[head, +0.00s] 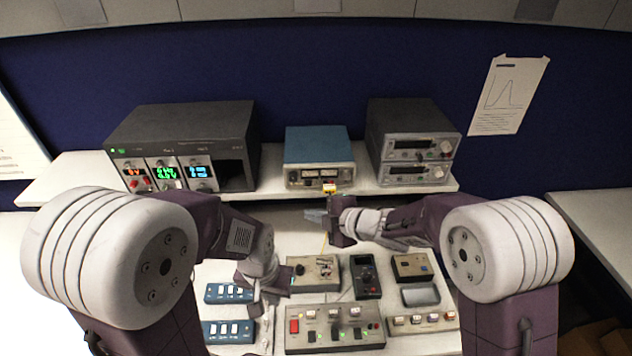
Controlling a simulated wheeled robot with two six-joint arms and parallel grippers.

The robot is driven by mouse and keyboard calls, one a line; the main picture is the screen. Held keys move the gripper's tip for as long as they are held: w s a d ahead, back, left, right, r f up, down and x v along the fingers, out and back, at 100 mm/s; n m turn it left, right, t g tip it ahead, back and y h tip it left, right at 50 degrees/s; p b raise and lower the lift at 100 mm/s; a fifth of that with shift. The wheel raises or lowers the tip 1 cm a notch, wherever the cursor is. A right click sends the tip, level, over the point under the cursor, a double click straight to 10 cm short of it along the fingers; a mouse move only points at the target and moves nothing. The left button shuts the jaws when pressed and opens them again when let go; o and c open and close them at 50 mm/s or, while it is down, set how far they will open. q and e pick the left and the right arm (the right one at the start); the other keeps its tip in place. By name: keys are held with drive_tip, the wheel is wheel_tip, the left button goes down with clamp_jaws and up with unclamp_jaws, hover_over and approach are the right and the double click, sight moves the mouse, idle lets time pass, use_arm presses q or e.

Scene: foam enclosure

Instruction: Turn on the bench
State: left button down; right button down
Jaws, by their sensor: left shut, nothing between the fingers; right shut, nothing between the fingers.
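The bench (300,218) carries a rack (185,125) at the back left with red, green and blue displays lit. A blue instrument (320,160) stands at the back middle. Stacked grey units (412,140) at the back right have dark displays. A switch panel (335,328) in front has a red switch, several white switches and small green lights. My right gripper (317,215) is shut and empty, just in front of the blue instrument, below a small yellow tag (330,189). My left gripper (258,300) is shut and empty, beside blue switch boxes (228,293); its tips are hard to make out.
A box with a black knob (314,274), a dark handheld meter (365,277) and a small tan-topped box (411,267) crowd the bench middle. A row of switches (421,322) lies at the front right. A blue wall (280,60) closes the back.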

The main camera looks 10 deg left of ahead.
sight(308, 184)
idle(0.3)
drive_tip(key=shift+w+a+f+p, duration=0.2)
drive_tip(key=shift+w+a+p, duration=0.2)
drive_tip(key=shift+w+p, duration=0.75)
drive_tip(key=shift+w+a+f+p, duration=0.15)
drive_tip(key=shift+w+a+p, duration=0.35)
drive_tip(key=shift+w, duration=1.15)
drive_tip(key=shift+w+a+f+p, duration=0.25)
drive_tip(key=shift+w+p, duration=0.65)
drive_tip(key=shift+w, duration=0.5)
drive_tip(key=shift+r, duration=0.1)
drive_tip(key=shift+w+a, duration=0.1)
drive_tip(key=shift+w, duration=0.1)
drive_tip(key=shift+w+p, duration=0.2)
drive_tip(key=shift+p, duration=0.1)
